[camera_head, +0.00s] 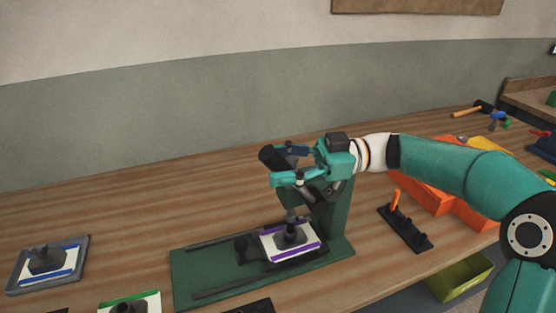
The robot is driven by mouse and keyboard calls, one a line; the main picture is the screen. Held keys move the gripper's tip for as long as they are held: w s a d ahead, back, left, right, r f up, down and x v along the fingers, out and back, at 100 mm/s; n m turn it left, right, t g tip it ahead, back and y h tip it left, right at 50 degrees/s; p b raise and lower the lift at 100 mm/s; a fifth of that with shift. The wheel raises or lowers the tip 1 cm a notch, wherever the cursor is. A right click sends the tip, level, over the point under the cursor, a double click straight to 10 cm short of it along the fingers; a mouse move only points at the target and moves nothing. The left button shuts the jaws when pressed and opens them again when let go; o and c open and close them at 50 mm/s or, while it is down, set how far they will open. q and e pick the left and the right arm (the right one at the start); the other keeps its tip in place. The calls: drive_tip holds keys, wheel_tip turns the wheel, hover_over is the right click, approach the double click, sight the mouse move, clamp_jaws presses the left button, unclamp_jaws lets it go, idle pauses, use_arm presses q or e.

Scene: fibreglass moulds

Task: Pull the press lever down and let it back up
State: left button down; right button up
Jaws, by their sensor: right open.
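The press (333,215) is dark green, with a flat base and an upright column on the wooden bench. Its lever ends in a thick black handle (271,157) near the top of the press. My right gripper (283,165) comes in from the right with its fingers open, one above and one below the handle's right side. I cannot tell whether they touch it. The gripper hides part of the lever and the press head. A white mould with purple edges (276,244) and a dark knob lies on the press base under the ram. My left gripper is not in view.
A grey tray (84,258) with a blue-edged mould stands at left. A green-edged mould (147,297) is at the front edge. A black rack (405,228), orange bins (432,197) and a hammer (468,112) are at right. The bench behind the press is clear.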

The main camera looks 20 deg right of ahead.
drive_tip(key=shift+a, duration=0.1)
clamp_jaws()
idle(0.3)
